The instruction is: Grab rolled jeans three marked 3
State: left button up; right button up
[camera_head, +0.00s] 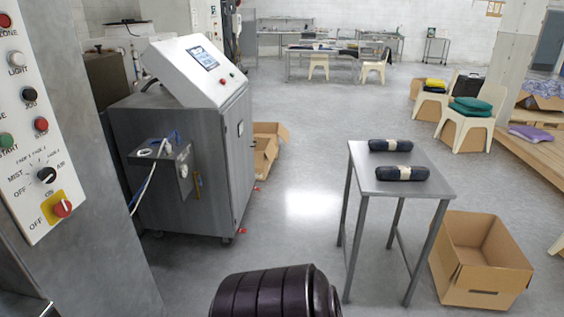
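Two dark rolled jeans lie on a small grey metal table (366,182) at right of centre. The farther roll (391,145) is near the table's back edge. The nearer roll (402,173) lies parallel to it, with a gap between them. Each has a pale band or label around its middle. Any number on the labels is too small to read, so I cannot tell which is marked 3. Neither of my grippers is in view.
An open cardboard box (482,258) stands on the floor right of the table. A grey machine with a tilted screen (205,62) stands to the left. A control panel (38,130) is at the near left. Chairs holding folded clothes (468,112) stand at the right. The middle floor is clear.

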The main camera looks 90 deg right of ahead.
aim_at(400, 173)
jog(key=z, duration=1.35)
jog(key=k+z, duration=0.1)
jog(key=z, duration=1.25)
jog(key=k+z, duration=0.1)
jog(key=z, duration=0.8)
jog(key=i+l+u, duration=0.1)
jog(key=i, duration=0.25)
jog(key=i+l, duration=0.15)
jog(key=i, duration=0.15)
jog(key=u, duration=0.05)
